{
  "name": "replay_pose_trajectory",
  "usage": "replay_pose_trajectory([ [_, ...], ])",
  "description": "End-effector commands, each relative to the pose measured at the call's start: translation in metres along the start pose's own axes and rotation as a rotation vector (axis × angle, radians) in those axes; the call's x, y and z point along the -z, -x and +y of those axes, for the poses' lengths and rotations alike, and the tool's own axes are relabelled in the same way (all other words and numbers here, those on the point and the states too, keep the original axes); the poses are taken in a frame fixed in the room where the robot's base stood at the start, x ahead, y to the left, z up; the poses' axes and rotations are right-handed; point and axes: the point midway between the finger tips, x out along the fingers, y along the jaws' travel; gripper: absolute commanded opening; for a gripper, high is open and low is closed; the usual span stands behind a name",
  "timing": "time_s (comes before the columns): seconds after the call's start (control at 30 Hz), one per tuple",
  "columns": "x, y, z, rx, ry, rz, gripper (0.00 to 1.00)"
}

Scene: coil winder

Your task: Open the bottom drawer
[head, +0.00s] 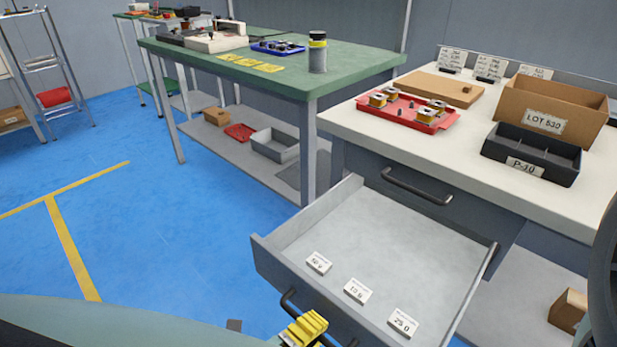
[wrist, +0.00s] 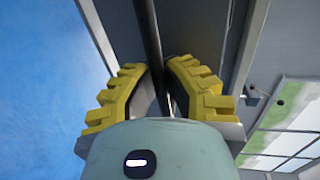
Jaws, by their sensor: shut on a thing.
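The bottom drawer (head: 385,240) is pulled far out from under the white-topped bench in the head view. Its grey inside shows three small white labelled cards (head: 357,291) near the front. My gripper (head: 304,328), with yellow ribbed fingers, is at the drawer's front, at the dark bar handle (head: 288,301). In the wrist view, the handle bar (wrist: 150,40) runs between the two yellow fingers of my gripper (wrist: 156,85), which is shut on it. Part of the handle is hidden by the fingers.
The upper drawer, with its dark handle (head: 417,187), is shut. The white bench top (head: 480,180) holds a red tray (head: 408,111), a cardboard box (head: 550,105) and a black bin (head: 531,153). A green-topped table (head: 350,70) stands behind. Blue floor (head: 150,210) is clear at left.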

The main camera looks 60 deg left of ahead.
Motion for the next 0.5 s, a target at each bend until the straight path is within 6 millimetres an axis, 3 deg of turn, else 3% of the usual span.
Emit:
replay_pose_trajectory([
  [0.27, -0.0003, -0.0003, -0.0005, 0.001, -0.001, 0.0, 0.0],
  [0.3, -0.0003, -0.0003, -0.0005, 0.001, -0.001, 0.0, 0.13],
  [0.5, -0.0002, -0.0004, -0.0003, 0.0, 0.0, 0.0, 0.34],
])
